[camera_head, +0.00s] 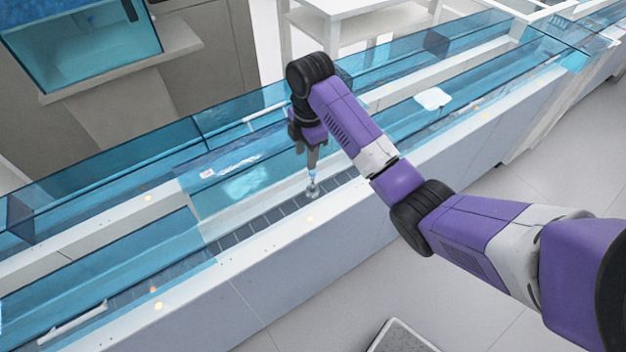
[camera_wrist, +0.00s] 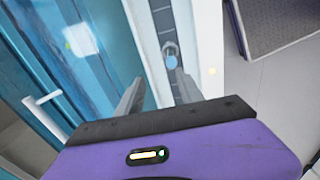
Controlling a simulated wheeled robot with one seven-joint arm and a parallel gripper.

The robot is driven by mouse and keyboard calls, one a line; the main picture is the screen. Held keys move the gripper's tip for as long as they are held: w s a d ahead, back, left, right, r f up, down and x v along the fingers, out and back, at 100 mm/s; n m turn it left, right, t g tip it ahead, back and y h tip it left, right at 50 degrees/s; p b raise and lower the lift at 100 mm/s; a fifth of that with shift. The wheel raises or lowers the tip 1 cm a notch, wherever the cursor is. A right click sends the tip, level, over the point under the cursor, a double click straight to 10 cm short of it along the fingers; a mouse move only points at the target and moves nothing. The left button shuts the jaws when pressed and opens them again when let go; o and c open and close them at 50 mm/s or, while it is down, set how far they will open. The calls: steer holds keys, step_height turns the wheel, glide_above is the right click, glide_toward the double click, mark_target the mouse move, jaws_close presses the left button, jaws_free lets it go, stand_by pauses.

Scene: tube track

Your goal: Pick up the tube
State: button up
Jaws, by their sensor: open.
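The tube (camera_head: 312,187) stands on the dark segmented track near the front edge of the long bench. It looks small and clear with a light blue top. In the wrist view the tube's pale blue top (camera_wrist: 172,62) shows between and just beyond the two grey fingers. My gripper (camera_head: 312,162) points down right over the tube, and its fingers (camera_wrist: 158,88) are apart. Whether a finger touches the tube cannot be told. The tube's lower part is small and hard to make out.
Blue transparent covers (camera_head: 120,165) run along the bench behind the track. A white ledge (camera_head: 260,235) borders the track in front. A white table (camera_head: 350,25) stands behind the bench. A grey tray (camera_wrist: 275,25) lies on the floor in front, where the floor is otherwise mostly clear.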

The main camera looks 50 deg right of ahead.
mark_target(313, 178)
steer(key=m+p, duration=0.1)
steer(key=m, duration=0.8)
steer(key=s+f+m+p, duration=0.1)
steer(key=m+p, duration=0.1)
steer(key=m, duration=0.7)
steer(key=m+p, duration=0.1)
steer(key=m, duration=0.9)
steer(key=shift+s+f+g+p, duration=0.15)
steer(key=shift+s+g+p, duration=0.15)
steer(key=shift+s+g, duration=0.1)
steer(key=shift+f+m, duration=0.1)
steer(key=shift+m, duration=0.2)
steer(key=shift+s+f, duration=0.1)
steer(key=shift+f, duration=0.2)
steer(key=shift+d+f+p, duration=0.15)
steer(key=shift+f+p, duration=0.5)
steer(key=shift+f, duration=2.95)
steer(key=shift+c, duration=0.4)
